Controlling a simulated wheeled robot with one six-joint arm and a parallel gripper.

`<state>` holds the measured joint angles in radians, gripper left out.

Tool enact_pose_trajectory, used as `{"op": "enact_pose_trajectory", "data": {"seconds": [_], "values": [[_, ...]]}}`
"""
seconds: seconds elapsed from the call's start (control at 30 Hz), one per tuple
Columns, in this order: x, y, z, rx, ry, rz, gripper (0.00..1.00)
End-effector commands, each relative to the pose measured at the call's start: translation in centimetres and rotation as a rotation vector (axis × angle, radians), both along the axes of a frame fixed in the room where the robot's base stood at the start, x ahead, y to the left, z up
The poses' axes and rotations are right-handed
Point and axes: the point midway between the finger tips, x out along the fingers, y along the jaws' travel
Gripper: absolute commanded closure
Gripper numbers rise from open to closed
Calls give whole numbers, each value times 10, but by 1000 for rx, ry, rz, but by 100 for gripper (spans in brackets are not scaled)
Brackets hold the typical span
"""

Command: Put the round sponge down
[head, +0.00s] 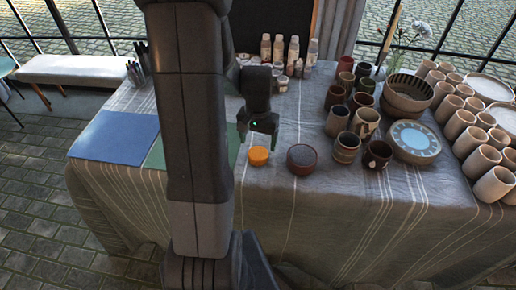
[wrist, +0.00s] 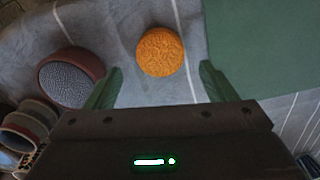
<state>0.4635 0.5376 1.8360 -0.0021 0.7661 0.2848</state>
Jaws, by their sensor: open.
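The round orange sponge (head: 258,156) lies flat on the grey tablecloth in the head view, just left of a dark round dish. In the wrist view the sponge (wrist: 160,52) sits ahead of and between the two green fingertips, clear of both. My gripper (head: 258,136) hangs above and behind the sponge in the head view. In the wrist view my gripper (wrist: 160,82) is open, with nothing between its fingers.
The reddish-brown dish (head: 303,160) with a grey speckled inside stands close to the sponge. A green mat (head: 166,155) and a blue mat (head: 114,137) lie to the left. Several mugs and a plate (head: 414,142) crowd the right. The front tablecloth is clear.

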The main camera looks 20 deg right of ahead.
Motion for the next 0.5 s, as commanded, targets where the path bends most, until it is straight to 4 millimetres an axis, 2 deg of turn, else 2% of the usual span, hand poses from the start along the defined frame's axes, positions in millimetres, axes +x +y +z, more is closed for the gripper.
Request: {"op": "enact_pose_trajectory", "data": {"seconds": [0.03, 0.2, 0.33, 0.5], "values": [[1, -1, 13, -3, -6, 0, 22], [1, 0, 40, -1, -3, 0, 22], [1, 0, 52, -1, -2, 0, 22], [0, 0, 57, 1, 1, 0, 22]]}}
